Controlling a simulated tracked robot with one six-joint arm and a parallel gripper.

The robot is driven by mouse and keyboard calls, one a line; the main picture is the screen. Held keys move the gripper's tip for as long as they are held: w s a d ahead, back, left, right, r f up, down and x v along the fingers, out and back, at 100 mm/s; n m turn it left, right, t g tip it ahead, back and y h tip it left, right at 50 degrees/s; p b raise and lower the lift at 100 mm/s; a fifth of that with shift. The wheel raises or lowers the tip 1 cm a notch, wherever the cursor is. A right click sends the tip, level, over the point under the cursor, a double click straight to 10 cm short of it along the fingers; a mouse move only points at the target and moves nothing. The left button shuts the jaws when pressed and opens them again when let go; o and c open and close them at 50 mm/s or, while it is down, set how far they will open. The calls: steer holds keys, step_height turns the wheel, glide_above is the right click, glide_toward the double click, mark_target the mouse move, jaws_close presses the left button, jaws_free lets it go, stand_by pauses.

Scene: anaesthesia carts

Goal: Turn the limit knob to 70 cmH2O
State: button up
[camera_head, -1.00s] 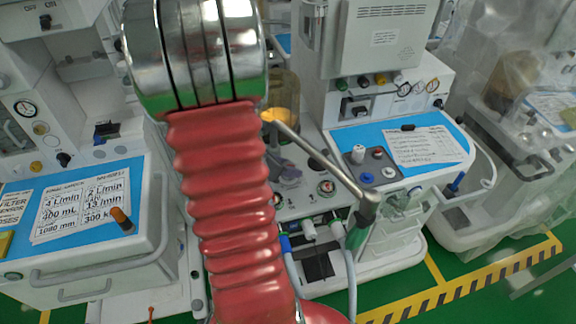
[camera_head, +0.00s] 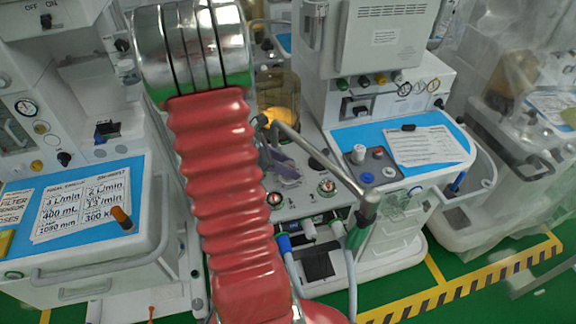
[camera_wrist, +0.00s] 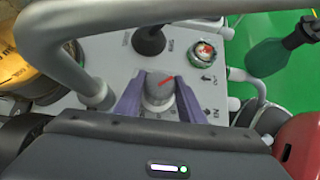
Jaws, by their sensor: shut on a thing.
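The limit knob (camera_wrist: 159,88) is a grey round knob with a red pointer line on its top, seen in the wrist view on a light grey panel (camera_wrist: 118,60). The red line points up and to the right in that view. My gripper (camera_wrist: 160,96) has its two purple fingers on either side of the knob and is shut on it. In the head view the purple fingers of my gripper (camera_head: 281,168) show low over the middle cart's panel, partly behind my red arm. The knob itself cannot be made out there. Its scale is not readable.
A metal tube (camera_head: 322,160) crosses in front of the panel and also arches close to my gripper in the wrist view (camera_wrist: 120,22). A black knob (camera_wrist: 149,40) and a round gauge (camera_wrist: 203,52) sit just beyond the limit knob. A green bag (camera_wrist: 266,57) hangs at the right.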

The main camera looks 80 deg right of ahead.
steer(key=shift+w+d+r, duration=0.1)
steer(key=shift+w+d, duration=0.05)
steer(key=shift+w, duration=0.05)
steer(key=o, duration=0.7)
steer(key=shift+c, duration=0.2)
steer(key=o, duration=0.4)
steer(key=shift+s, duration=0.1)
steer(key=v, duration=1.3)
steer(key=shift+w+a+r, duration=0.2)
steer(key=shift+a+r, duration=0.05)
steer(key=shift+a, duration=0.05)
